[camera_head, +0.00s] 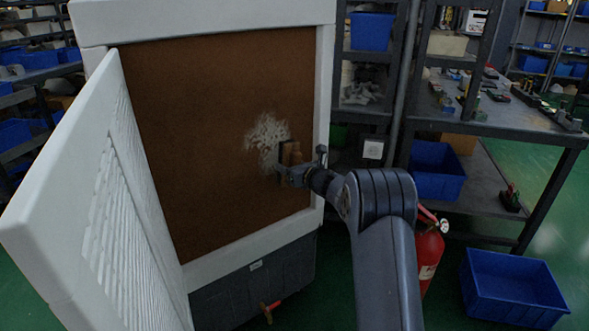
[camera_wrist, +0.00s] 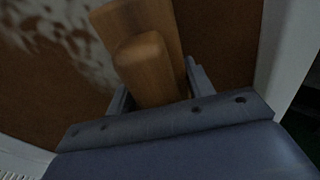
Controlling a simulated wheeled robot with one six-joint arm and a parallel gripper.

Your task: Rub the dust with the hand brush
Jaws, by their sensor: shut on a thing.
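A pale, powdery dust patch (camera_head: 266,137) marks the brown panel (camera_head: 200,110) inside a white frame; it also shows at the upper left of the wrist view (camera_wrist: 65,35). My gripper (camera_head: 287,171) is shut on the wooden handle of the hand brush (camera_head: 292,153), at the right lower edge of the dust. In the wrist view the brush (camera_wrist: 143,60) stands between the two fingers (camera_wrist: 155,98). Its bristles are turned toward the panel and hidden, so I cannot tell whether they touch it.
A white louvred door (camera_head: 95,200) stands open on the left. The frame's right post (camera_head: 323,100) is close beside my gripper. A red fire extinguisher (camera_head: 430,255) and a blue bin (camera_head: 512,287) stand at the right. Shelves (camera_head: 480,125) are behind.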

